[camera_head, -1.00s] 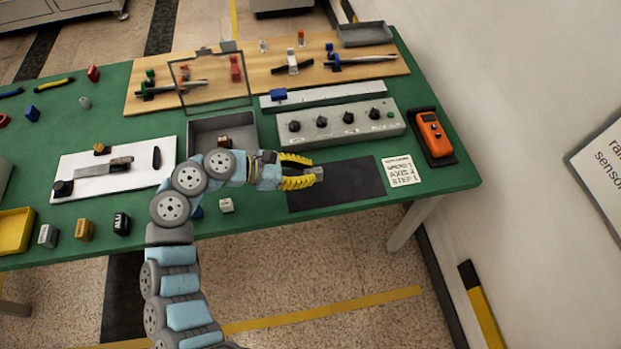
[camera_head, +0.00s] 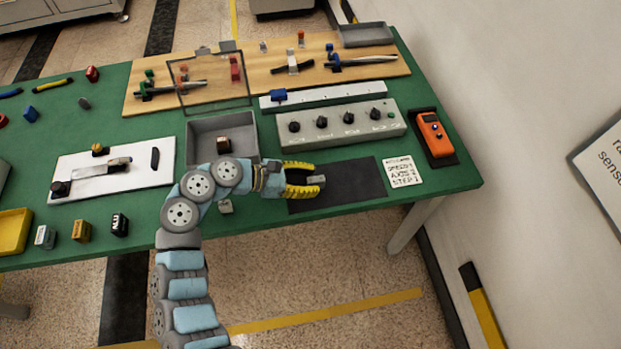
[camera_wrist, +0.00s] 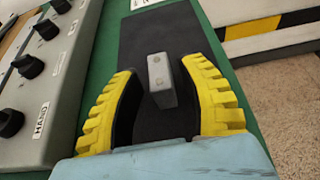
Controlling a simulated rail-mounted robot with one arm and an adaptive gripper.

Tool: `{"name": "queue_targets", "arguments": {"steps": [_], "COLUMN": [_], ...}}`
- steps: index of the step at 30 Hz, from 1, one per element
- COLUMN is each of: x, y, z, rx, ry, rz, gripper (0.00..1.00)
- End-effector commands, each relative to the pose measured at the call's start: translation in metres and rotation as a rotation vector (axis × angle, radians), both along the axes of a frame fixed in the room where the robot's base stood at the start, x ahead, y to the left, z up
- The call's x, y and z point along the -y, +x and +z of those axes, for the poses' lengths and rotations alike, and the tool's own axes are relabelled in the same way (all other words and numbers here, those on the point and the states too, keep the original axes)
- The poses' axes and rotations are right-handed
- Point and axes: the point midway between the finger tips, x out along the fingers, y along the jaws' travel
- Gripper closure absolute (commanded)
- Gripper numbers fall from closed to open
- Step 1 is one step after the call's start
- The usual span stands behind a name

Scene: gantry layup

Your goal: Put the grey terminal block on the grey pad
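The grey terminal block (camera_head: 316,180) is a small light-grey piece. It is between the fingertips of my gripper (camera_head: 311,179) and over the dark grey pad (camera_head: 355,181). In the wrist view the block (camera_wrist: 162,78) shows small dark marks on one face. Whether the block's underside touches the pad is hard to tell.
A grey control box (camera_head: 340,128) with black knobs stands just behind the pad. A white printed card (camera_head: 402,171) and an orange meter (camera_head: 431,133) lie to the right. A grey tray (camera_head: 205,132) with a brown block inside is at left. The pad's right part is clear.

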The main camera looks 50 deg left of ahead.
Motion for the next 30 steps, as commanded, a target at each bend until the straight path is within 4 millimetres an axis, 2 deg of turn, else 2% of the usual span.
{"name": "queue_targets", "arguments": {"steps": [8,21,30], "x": [-0.004,-0.043,-0.056], "y": [-0.005,-0.069,-0.093], "z": [0.004,0.035,0.047], "rx": [-0.001,-0.002,0.000], "ry": [0.000,-0.001,0.001], "rz": [0.002,0.004,0.000], "gripper": [0.59,0.59,0.59]}}
